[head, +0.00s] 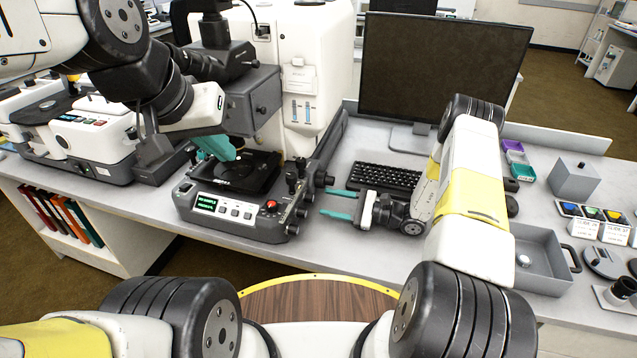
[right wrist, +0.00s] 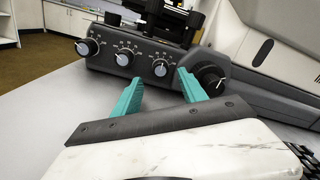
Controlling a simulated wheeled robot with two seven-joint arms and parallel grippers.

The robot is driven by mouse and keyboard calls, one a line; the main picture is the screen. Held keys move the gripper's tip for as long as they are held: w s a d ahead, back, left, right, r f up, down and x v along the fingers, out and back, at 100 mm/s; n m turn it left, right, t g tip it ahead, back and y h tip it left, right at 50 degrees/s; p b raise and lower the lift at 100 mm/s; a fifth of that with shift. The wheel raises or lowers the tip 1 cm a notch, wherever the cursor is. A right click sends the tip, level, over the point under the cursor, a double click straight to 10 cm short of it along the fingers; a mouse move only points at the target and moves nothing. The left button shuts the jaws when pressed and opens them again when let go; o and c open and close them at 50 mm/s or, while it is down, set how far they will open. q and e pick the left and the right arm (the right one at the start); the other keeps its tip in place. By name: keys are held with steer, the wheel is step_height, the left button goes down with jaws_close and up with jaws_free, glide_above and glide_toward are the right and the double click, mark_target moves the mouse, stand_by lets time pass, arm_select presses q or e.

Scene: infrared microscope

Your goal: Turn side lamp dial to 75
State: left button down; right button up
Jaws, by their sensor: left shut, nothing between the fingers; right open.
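The microscope base (head: 235,222) stands on the bench, with a green display (head: 205,204) and a red knob on its front. Its right side carries several dials, clearer in the right wrist view: a left dial (right wrist: 87,47), a middle dial (right wrist: 124,58) and a right dial (right wrist: 160,67), with a larger black knob (right wrist: 208,78) beyond. Their labels are too small to read, so I cannot tell which is the side lamp dial. My right gripper (head: 326,202) is open and empty, its fingers pointing at this side, apart from the dials. My left gripper (head: 217,147) is shut above the stage.
A keyboard (head: 384,177) and a monitor (head: 440,70) stand behind and beside my right gripper. A grey tray (head: 545,262) and small slide boxes (head: 514,158) are further right. Bare bench lies in front of the dials.

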mark_target(309, 198)
steer(key=shift+x, duration=1.95)
steer(key=shift+w, duration=0.1)
jaws_close()
